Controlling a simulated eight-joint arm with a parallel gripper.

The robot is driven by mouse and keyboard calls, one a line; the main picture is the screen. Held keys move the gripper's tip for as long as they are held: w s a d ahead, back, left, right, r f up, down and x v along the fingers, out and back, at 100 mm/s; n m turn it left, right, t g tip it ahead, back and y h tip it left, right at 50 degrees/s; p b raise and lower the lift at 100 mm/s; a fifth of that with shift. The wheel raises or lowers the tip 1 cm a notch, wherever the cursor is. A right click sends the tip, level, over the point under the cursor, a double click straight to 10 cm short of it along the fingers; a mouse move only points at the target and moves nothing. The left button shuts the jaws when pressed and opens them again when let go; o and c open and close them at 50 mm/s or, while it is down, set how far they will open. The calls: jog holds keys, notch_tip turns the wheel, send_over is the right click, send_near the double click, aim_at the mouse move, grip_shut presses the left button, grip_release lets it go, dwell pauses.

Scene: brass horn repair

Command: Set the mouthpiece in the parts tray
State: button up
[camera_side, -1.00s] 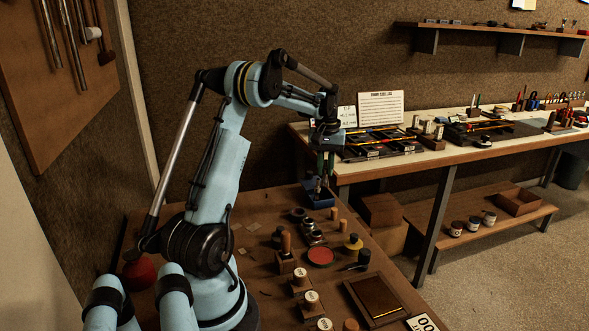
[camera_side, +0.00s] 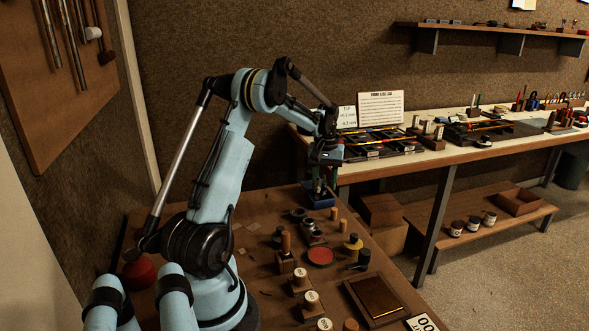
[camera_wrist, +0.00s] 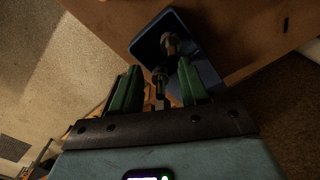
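The blue parts tray (camera_side: 322,201) stands at the far end of the brown bench; the wrist view shows its rim and wall (camera_wrist: 190,27). A silvery piece that looks like the mouthpiece (camera_wrist: 171,44) is inside the tray in the wrist view. A second metallic piece (camera_wrist: 160,78) shows between my green fingers, nearer the camera; I cannot tell whether it is separate or resting in the tray. My gripper (camera_wrist: 158,66) is low over the tray, its fingers apart with visible gaps on both sides of that piece. In the side view my gripper (camera_side: 323,185) partly hides the tray's contents.
Corks, a wooden-handled tool (camera_side: 286,244), a red disc (camera_side: 320,256) and a dark framed tray (camera_side: 377,300) cover the bench in front. The tray lies near the bench edge. A second workbench (camera_side: 440,158) with tools stands behind on the right.

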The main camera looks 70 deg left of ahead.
notch_tip(320, 180, up, 12)
jog(key=w+d+r+m+t, duration=0.1)
jog(key=w+d+r+m, duration=0.15)
jog(key=d, duration=0.75)
jog(key=s+d+f+m+t, duration=0.1)
jog(key=s+d+m+t, duration=0.1)
jog(key=d, duration=0.6)
jog(key=s+d+f+m+t, duration=0.2)
jog(key=s+d+m, duration=0.1)
jog(key=d, duration=0.5)
jog(key=s+d+f+m+t, duration=0.2)
jog(key=s+d+m, duration=0.1)
jog(key=d, duration=0.5)
jog(key=shift+s+d+m, duration=0.15)
jog(key=shift+s+m, duration=0.15)
jog(key=shift+m, duration=0.45)
